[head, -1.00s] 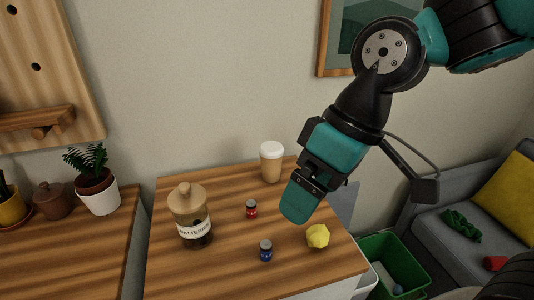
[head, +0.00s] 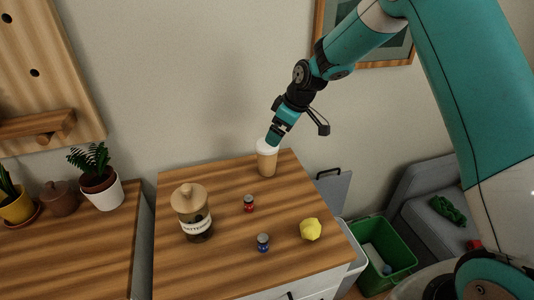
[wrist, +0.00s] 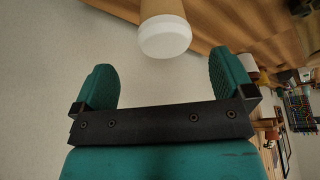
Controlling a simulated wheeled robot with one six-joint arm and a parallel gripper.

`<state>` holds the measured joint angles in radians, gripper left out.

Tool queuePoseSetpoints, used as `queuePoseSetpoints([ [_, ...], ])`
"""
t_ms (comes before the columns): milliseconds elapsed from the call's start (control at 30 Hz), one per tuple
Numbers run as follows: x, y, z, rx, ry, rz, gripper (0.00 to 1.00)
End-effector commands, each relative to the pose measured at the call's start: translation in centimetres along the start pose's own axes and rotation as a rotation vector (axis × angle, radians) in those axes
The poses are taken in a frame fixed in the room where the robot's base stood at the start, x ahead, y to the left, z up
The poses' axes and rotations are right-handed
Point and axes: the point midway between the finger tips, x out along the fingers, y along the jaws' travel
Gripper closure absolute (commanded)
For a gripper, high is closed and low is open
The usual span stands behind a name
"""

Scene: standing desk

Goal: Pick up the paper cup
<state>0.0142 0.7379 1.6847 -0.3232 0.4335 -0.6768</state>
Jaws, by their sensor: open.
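The paper cup (head: 267,162) is tan with a white lid and stands upright at the back of the wooden desk top in the head view. My gripper (head: 272,138) is at the height of the lid, overlapping its upper right edge in that view. In the wrist view the cup's white lid (wrist: 164,37) shows beyond the fingertips, roughly centred between them. My gripper's two teal fingers (wrist: 163,78) are spread apart with nothing between them. Whether a finger touches the lid in the head view cannot be told.
A batteries jar (head: 194,213), a red-labelled small bottle (head: 249,204), a blue-labelled small bottle (head: 263,243) and a yellow faceted object (head: 311,229) stand on the desk top (head: 220,272). A green bin (head: 388,262) is on the floor at right. The wall is close behind the cup.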

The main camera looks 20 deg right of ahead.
Motion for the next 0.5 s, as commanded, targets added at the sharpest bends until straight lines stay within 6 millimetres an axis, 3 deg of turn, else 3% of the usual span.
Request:
queuePoseSetpoints([
  [200,3.6,0.0,-0.1,0.0,0.0,-0.001,0.0],
  [500,6.1,-0.3,-0.3,0.0,-0.002,-0.003,0.0],
])
